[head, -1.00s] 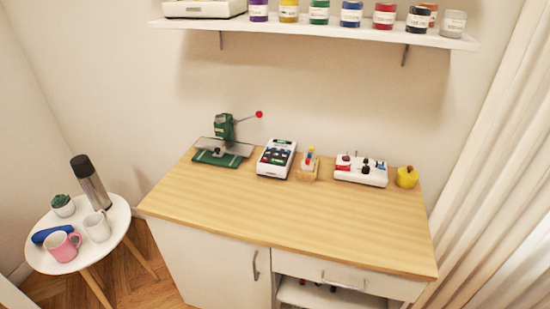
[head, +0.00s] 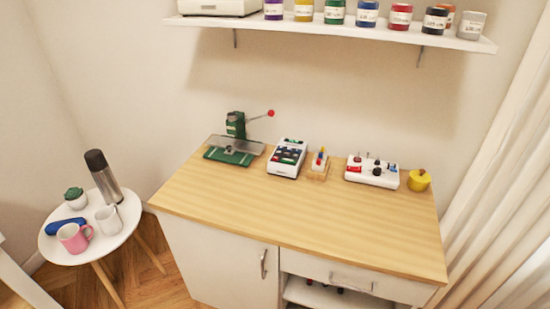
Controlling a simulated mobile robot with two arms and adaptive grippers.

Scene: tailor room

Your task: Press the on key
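A white keypad device (head: 287,158) with dark, green, blue and red keys stands at the back of the wooden counter (head: 300,215), near its middle. Its key labels are too small to read, so I cannot tell which key is the on key. A white control box (head: 372,172) with red and black knobs or switches stands further right at the back of the counter. Neither of my grippers shows in the head view.
A green press (head: 235,145) with a red-tipped lever stands left of the keypad device. A small wooden holder (head: 319,164) and a yellow object (head: 419,180) stand to its right. The counter's front is clear. A round table (head: 88,243) with mugs and a flask stands left. A shelf (head: 330,29) of jars hangs above.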

